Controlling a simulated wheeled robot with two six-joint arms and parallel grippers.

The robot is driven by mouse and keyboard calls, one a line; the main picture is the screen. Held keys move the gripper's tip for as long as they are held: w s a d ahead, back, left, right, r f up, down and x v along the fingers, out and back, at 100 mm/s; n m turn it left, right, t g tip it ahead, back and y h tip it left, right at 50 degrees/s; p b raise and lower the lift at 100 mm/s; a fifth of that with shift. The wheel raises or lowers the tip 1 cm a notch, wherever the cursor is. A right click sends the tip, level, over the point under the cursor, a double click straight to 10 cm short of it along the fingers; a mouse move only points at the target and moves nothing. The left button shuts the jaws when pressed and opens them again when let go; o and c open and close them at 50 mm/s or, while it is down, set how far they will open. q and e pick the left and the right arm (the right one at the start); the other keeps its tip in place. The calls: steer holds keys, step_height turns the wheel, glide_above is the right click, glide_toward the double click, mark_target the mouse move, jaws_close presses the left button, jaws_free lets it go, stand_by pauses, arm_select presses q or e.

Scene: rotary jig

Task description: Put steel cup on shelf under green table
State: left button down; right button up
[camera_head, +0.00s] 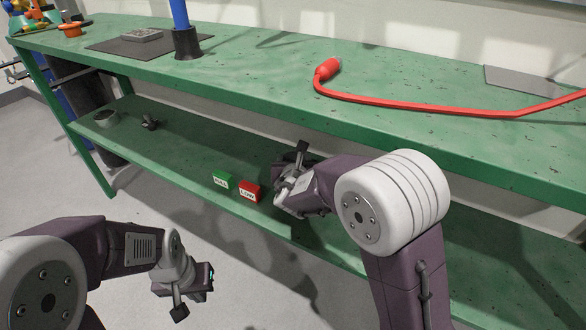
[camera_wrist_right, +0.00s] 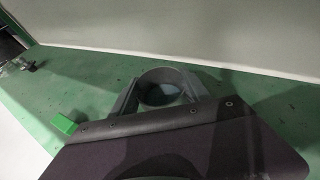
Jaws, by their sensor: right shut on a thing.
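In the right wrist view, a grey round cup (camera_wrist_right: 160,88) shows its open rim between the fingers of my right gripper (camera_wrist_right: 163,98). The gripper is shut on it, over the green lower shelf (camera_wrist_right: 90,75). In the head view, my right gripper (camera_head: 290,188) is at the lower shelf (camera_head: 175,150) under the green table (camera_head: 240,60); the cup cannot be made out clearly there. Whether the cup touches the shelf cannot be told. My left gripper (camera_head: 200,280) hangs in front of the table, low over the floor, with its finger gap not clear.
A green box (camera_head: 222,179) and a red box (camera_head: 249,190) stand on the shelf left of my right gripper. A grey round container (camera_head: 106,118) and a small dark object (camera_head: 150,123) sit further left.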

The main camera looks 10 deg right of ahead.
step_height(320, 180, down, 4)
steer(key=b, duration=0.3)
steer(key=shift+f, duration=0.15)
steer(key=o, duration=1.5)
steer(key=shift+o, duration=0.2)
